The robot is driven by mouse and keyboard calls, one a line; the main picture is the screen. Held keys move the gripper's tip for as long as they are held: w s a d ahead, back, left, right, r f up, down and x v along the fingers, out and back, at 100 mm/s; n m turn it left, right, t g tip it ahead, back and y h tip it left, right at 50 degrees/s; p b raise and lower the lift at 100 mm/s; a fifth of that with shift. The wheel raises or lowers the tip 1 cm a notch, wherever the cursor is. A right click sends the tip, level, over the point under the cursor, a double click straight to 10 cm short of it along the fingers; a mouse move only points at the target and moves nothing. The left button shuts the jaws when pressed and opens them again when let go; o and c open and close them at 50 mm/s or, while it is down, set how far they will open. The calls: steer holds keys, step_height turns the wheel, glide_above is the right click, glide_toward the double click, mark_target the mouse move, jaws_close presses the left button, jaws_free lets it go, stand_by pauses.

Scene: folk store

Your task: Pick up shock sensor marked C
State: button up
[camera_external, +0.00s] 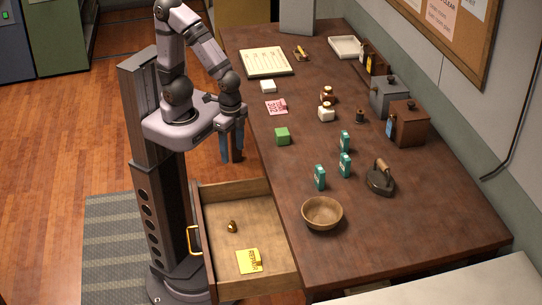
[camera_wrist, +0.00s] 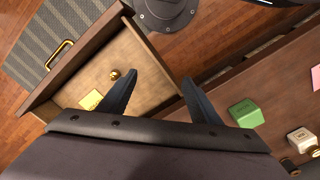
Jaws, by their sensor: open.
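Three upright teal boxes stand on the table in the external view: one at the front (camera_external: 320,177), one in the middle (camera_external: 345,165) and one farther back (camera_external: 345,141). Each has a pale label too small to read, so I cannot tell whether any is the shock sensor marked C. My gripper (camera_external: 231,159) points down, empty, beside the table's left edge and behind the open drawer. In the wrist view my gripper (camera_wrist: 158,78) has its dark fingers spread apart. The teal boxes do not show there.
The open drawer (camera_external: 212,205) holds a brass piece (camera_external: 232,227) and a yellow note (camera_external: 249,261). A green block (camera_external: 282,136), wooden bowl (camera_external: 322,213), iron (camera_external: 380,179), brown box (camera_external: 408,124) and grey box (camera_external: 389,95) stand on the table. The table's near right is clear.

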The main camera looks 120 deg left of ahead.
step_height(320, 180, up, 4)
steer(key=r, duration=0.1)
steer(key=w+a+f+n+t, duration=0.1)
steer(key=w+t, duration=0.1)
steer(key=w, duration=0.4)
steer(key=w+a+f+n+t+b, duration=0.1)
steer(key=w+a+t, duration=0.1)
steer(key=w, duration=0.4)
steer(key=w+a+n+t, duration=0.1)
steer(key=w+t, duration=0.2)
steer(key=w, duration=0.3)
steer(key=shift+w+a+f+y+b, duration=0.2)
steer(key=shift+w+f+y+b, duration=0.1)
steer(key=shift+w+f+b, duration=0.1)
steer(key=w+a+n+t+y, duration=0.2)
steer(key=w+a+y, duration=0.15)
steer(key=a, duration=0.25)
steer(key=n+y+b, duration=0.1)
steer(key=n+y, duration=0.3)
steer(key=y, duration=0.1)
glide_toward(342, 137)
steer(key=w+a+r, duration=0.1)
steer(key=w+a, duration=0.1)
steer(key=shift+w+f+t, duration=0.2)
steer(key=shift+f+t, duration=0.2)
steer(key=shift+f, duration=1.25)
steer(key=shift+w, duration=0.1)
steer(key=shift+r+p+x, duration=0.2)
steer(key=shift+p+x, duration=0.9)
steer(key=shift+x, duration=2.5)
